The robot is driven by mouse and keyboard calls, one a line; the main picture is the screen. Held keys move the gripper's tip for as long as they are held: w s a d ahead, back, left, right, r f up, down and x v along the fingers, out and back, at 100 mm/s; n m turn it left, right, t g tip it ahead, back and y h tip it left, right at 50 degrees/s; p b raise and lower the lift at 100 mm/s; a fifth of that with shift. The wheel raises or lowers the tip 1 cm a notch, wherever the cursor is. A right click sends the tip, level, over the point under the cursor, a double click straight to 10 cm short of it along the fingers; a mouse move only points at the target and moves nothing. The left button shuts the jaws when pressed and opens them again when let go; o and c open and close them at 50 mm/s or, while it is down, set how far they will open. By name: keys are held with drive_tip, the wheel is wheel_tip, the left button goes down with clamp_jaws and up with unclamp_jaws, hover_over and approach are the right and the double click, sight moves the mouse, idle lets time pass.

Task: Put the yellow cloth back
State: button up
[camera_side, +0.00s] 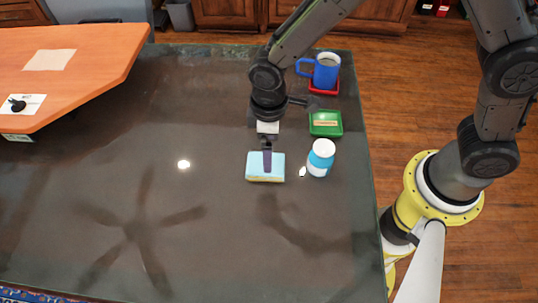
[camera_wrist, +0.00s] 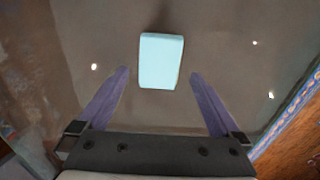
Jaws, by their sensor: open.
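A light blue block with a yellow lower edge (camera_side: 265,177), like a sponge, lies flat on the dark table. It is the only yellow-marked item near my gripper; I see no plain yellow cloth. In the wrist view its pale blue top (camera_wrist: 161,61) shows ahead of the fingers, centred between them. My gripper (camera_side: 267,158) is above the block, pointing down. In the wrist view its two purple fingers (camera_wrist: 158,75) are spread wide with nothing between them. I cannot tell the exact height of the fingertips over the block.
A white and blue bottle (camera_side: 320,158) stands just right of the block. Behind it are a green tray (camera_side: 338,128) with a small item in it and a blue mug (camera_side: 326,72) on a red tray (camera_side: 325,91). The dark table (camera_side: 90,200) is clear to the left.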

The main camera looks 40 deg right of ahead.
drive_tip(key=d+r+m+t, duration=0.15)
drive_tip(key=d+r, duration=0.45)
drive_tip(key=r, duration=0.7)
drive_tip(key=s+d+r+m+t, duration=0.2)
drive_tip(key=s+d+r+m, duration=0.1)
drive_tip(key=s+d, duration=0.5)
drive_tip(key=s+d+r+m+t, duration=0.2)
drive_tip(key=s+d+r+m, duration=0.2)
drive_tip(key=s+d+r, duration=0.2)
drive_tip(key=shift+s+d, duration=0.85)
drive_tip(key=shift+s, duration=0.05)
drive_tip(key=shift+m, duration=0.25)
